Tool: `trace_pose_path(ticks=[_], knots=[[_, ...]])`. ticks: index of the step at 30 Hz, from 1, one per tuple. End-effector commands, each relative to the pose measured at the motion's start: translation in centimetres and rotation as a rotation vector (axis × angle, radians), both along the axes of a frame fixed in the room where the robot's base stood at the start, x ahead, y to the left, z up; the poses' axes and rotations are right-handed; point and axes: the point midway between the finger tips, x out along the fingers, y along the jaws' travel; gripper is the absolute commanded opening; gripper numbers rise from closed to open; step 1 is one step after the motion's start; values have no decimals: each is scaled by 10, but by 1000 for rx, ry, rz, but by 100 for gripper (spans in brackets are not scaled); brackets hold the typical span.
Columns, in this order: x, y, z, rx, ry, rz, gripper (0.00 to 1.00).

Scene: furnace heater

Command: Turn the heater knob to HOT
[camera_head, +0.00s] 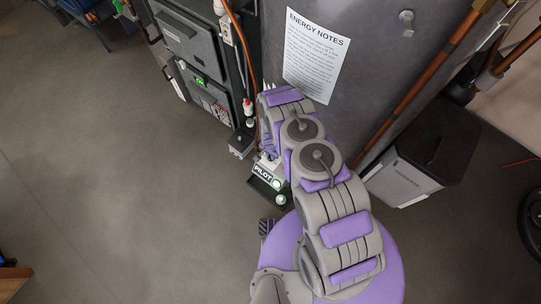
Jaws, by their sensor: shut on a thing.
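The tall grey heater (375,45) stands at the top, with an "ENERGY NOTES" sheet on its front. My purple and grey arm reaches up toward its left front edge. Small pale tips at the far end of the arm look like my gripper (268,88). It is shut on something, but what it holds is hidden. A dark control box with a "PILOT" label (263,172) and lit green-white indicators sits low, left of my arm. The heater knob cannot be made out; my arm covers part of this area.
A grey unit (189,40) with a green light stands at the upper left. Copper pipes (425,80) run down the heater's right side. A dark-topped bin (405,180) stands at the right. Open floor (110,180) lies to the left.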

Motion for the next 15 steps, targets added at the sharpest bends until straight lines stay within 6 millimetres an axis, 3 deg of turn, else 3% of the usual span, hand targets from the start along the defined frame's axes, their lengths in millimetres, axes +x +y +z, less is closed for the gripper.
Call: trace_pose_path(ticks=[9,15], knots=[[0,2,0,0,-1,-336,0],[0,1,0,0,-1,-400,0]])
